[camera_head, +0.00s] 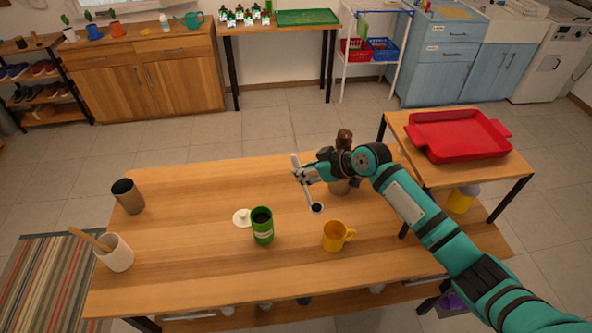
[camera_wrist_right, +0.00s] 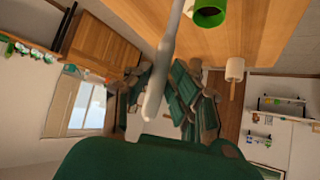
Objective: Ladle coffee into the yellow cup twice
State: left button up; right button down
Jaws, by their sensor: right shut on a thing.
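My right gripper (camera_head: 304,175) is shut on the handle of a grey metal ladle (camera_head: 298,162), above the back middle of the table. The ladle's handle also crosses the right wrist view (camera_wrist_right: 162,65). Its small bowl (camera_head: 317,208) hangs down behind the yellow cup and looks dark inside; I cannot tell if that is coffee. The yellow cup (camera_head: 332,238) stands upright near the front, its handle to the right. An open green canister (camera_head: 262,230) with dark contents stands left of the cup; it also shows in the right wrist view (camera_wrist_right: 208,13). My left gripper is out of view.
A white lid (camera_head: 242,218) lies beside the canister. A brown-topped grinder (camera_head: 344,140) stands behind my gripper. A red tray (camera_head: 455,136) rests on the side table.

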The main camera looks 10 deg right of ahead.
jog(key=shift+s+d, duration=0.55)
jog(key=shift+d, duration=2.85)
notch_tip(320, 180, down, 7)
jog(key=b, duration=0.6)
jog(key=s+a+f+n+t+h+b, duration=0.4)
jog(key=s+a+f+n+t+b, duration=0.4)
jog(key=b, duration=0.7)
jog(key=s+a+f+t, duration=0.1)
jog(key=s+t, duration=0.1)
jog(key=s, duration=0.1)
jog(key=shift+n+h, duration=0.3)
